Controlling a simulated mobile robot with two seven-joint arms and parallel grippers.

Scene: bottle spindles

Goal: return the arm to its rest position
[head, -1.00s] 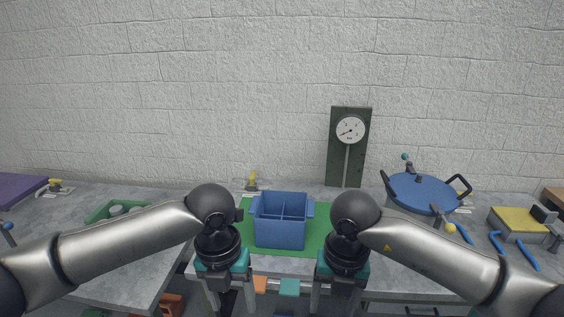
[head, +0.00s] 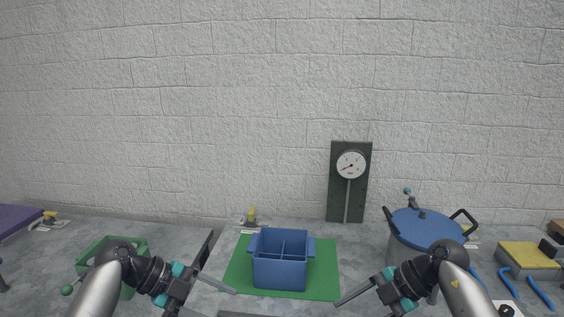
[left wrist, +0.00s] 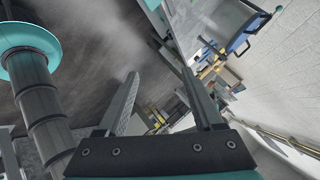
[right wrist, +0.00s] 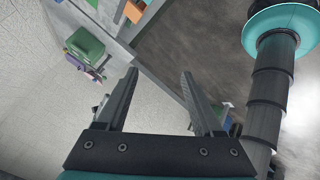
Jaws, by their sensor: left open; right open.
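My left gripper (head: 222,263) is open and empty, left of the blue divided crate, with its fingers spread apart. It also shows open in the left wrist view (left wrist: 158,74). My right gripper (head: 356,293) is open and empty, right of the crate near the bottom of the head view; only one of its fingers shows clearly there. Both fingers show apart, with nothing between them, in the right wrist view (right wrist: 159,74). Both arms come in low from the bottom corners and touch nothing that I can see.
The blue crate (head: 280,273) stands on a green mat (head: 325,270) between my grippers. A green bin (head: 130,250) is partly hidden behind my left arm. A blue-lidded pot (head: 430,226) stands behind my right arm. A dial gauge (head: 350,166) stands at the wall.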

